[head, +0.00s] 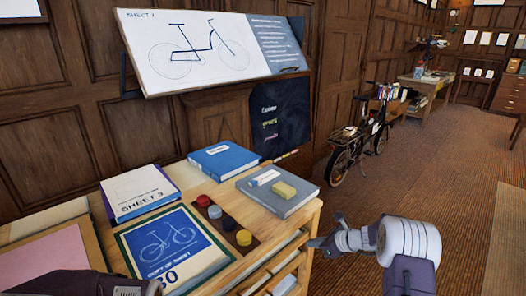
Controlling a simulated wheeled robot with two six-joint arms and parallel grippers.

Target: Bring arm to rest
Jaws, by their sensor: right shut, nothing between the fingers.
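My right gripper (318,243) is shut and empty. It points left, beside the right edge of the wooden bench (297,238), and I cannot tell whether it touches it. The white and purple links of my right arm reach in from the lower right. A dark part of my left arm (70,284) shows at the bottom left edge, in front of the bench. The fingers of my left gripper do not show.
A bicycle (358,148) stands behind. Carpet (440,150) at right is clear.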

